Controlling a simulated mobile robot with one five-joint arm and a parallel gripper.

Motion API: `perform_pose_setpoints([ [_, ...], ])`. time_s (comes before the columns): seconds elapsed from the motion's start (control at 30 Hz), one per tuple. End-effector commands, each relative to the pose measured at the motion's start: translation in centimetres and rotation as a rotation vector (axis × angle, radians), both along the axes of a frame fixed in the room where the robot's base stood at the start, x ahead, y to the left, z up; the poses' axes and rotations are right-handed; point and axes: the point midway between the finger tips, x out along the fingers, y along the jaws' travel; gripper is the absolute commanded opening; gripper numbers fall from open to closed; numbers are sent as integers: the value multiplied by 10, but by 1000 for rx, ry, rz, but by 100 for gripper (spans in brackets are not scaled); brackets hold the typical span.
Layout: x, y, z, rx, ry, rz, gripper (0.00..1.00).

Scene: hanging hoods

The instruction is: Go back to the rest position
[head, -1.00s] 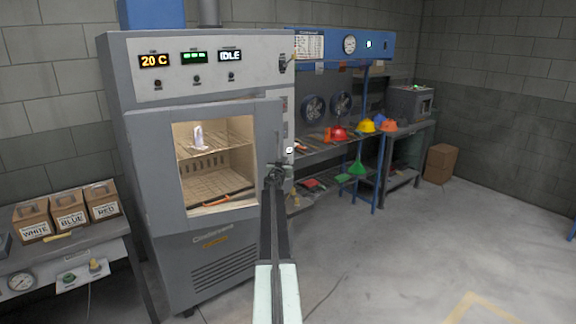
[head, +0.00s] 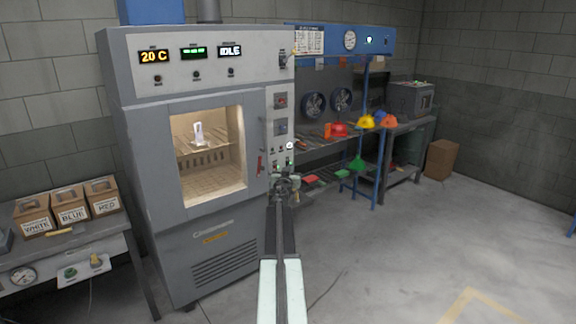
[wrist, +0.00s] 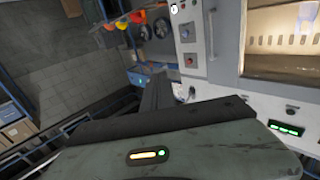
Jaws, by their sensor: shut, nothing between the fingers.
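My gripper (head: 287,186) is at the end of my arm, in front of the lower right side of a large grey oven (head: 190,165). It is shut and holds nothing, with a gap of floor view around it. The oven shows "20 C" and "IDLE" on its panel. Its window is lit, and a small white item (head: 198,133) stands on the rack inside. The oven door looks closed.
A workbench (head: 325,147) with red, yellow and orange hard hats (head: 366,121) stands to the right of the oven. Boxes labelled white, blue and red (head: 71,206) sit on a table at left. A brown carton (head: 441,159) stands by the back wall.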

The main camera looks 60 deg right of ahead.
Motion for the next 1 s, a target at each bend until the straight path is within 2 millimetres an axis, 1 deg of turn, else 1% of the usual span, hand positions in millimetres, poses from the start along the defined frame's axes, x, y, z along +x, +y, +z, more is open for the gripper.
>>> perform_pose_setpoints([
  [0.03,-3,4,0,0,0,0,0],
  [0.1,-4,5,0,0,0,0,0],
  [0.4,-2,5,0,0,0,2,0],
  [0.47,8,10,0,0,0,14,0],
  [0.57,51,36,0,0,0,68,0],
  [0.6,77,53,0,0,0,101,0],
  [0.67,120,85,0,0,0,157,0],
  [0.7,146,109,0,0,0,195,0],
  [0.77,183,148,0,6,-8,252,0],
  [0.8,206,176,-1,16,-20,290,0],
  [0.87,237,219,-3,39,-44,341,0],
  [0.9,256,250,-5,61,-64,368,0],
  [0.97,279,298,-9,99,-87,402,0],
  [1.0,293,332,-14,128,-100,420,0],
])
